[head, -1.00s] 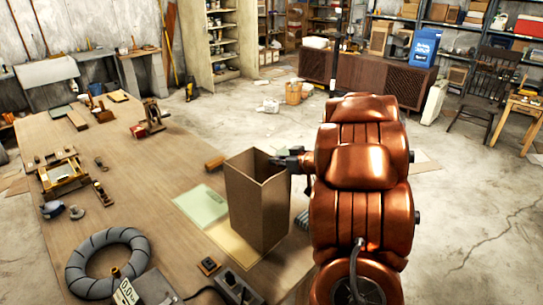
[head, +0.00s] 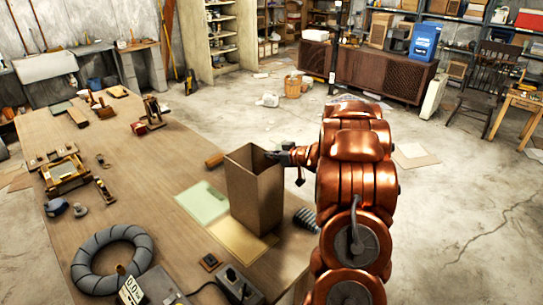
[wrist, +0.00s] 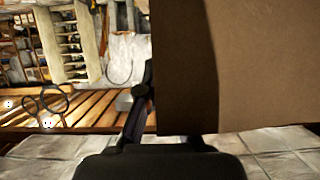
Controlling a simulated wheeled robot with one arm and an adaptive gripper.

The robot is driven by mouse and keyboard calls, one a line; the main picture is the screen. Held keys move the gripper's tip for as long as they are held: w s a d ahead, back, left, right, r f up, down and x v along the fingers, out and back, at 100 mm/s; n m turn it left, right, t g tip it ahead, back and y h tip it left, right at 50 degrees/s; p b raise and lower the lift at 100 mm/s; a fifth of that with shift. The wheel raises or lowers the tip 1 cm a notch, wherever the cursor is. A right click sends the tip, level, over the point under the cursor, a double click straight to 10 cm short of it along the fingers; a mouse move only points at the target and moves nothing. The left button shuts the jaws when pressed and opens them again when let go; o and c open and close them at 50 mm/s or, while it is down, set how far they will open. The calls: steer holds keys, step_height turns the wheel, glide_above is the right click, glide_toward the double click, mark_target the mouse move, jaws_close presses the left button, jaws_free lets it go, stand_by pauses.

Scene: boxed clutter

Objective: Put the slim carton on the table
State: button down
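The slim carton (head: 256,195) is a tall brown cardboard box with an open top, upright over the near right part of the wooden table (head: 140,190). My gripper (head: 281,156) is at its upper right rim and appears shut on its wall. In the wrist view the carton (wrist: 250,70) fills the upper right, and one dark finger (wrist: 137,108) lies along its left edge; the other finger is hidden. I cannot tell whether the carton's base touches the table. The inside of the carton is mostly in shadow.
A green sheet (head: 203,202) and a yellow sheet (head: 238,240) lie beside and below the carton. A dark ribbed object (head: 305,218) is at the right edge. A grey ring (head: 112,262) and a black device (head: 238,287) lie nearer. The table's middle is fairly clear.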

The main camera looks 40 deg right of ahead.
steer(key=shift+f, duration=0.7)
steer(key=c, duration=1.3)
jaws_free()
steer(key=shift+r, duration=0.1)
steer(key=shift+b+v, duration=1.8)
steer(key=shift+v, duration=4.25)
steer(key=shift+w, duration=0.1)
